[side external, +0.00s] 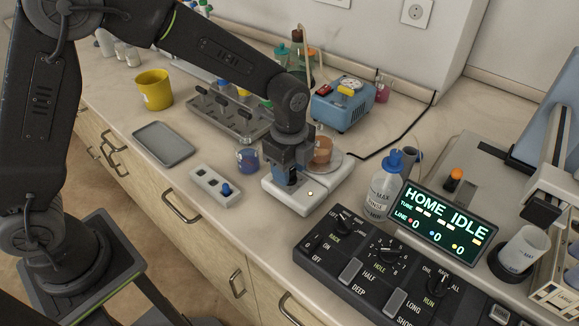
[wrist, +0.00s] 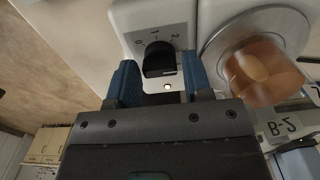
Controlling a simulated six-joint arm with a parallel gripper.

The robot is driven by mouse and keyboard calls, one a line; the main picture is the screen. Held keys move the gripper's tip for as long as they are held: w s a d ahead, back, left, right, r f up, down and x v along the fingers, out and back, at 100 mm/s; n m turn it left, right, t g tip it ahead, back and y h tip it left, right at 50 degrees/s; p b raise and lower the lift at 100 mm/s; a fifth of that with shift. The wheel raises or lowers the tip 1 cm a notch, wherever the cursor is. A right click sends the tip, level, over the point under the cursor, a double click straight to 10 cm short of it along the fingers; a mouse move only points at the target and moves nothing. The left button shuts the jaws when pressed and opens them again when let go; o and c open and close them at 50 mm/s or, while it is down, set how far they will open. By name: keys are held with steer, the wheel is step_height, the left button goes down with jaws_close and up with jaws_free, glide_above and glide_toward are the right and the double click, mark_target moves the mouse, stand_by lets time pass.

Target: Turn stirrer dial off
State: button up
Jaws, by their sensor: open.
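The stirrer (side external: 334,185) is a white unit on the bench. Its black dial (wrist: 159,59) shows in the wrist view beside the marks 0, 1 and 2; which mark it points at is hard to tell. A small lit lamp (wrist: 167,87) is just below the dial. My gripper (wrist: 161,72) is open, with one blue finger at each side of the dial; whether they touch it is unclear. In the side view my gripper (side external: 290,180) points down over the stirrer's front and hides the dial.
A beaker of orange-brown liquid (side external: 322,151) stands on the stirrer's round plate (wrist: 222,38), close to my gripper. A blue cup (side external: 248,160) and a white block with a blue knob (side external: 212,185) are to the left. A wash bottle (side external: 382,188) and black control panel (side external: 335,262) are to the right.

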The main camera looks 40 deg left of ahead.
steer(key=shift+c, duration=0.2)
steer(key=c, duration=0.6)
steer(key=shift+n, duration=0.3)
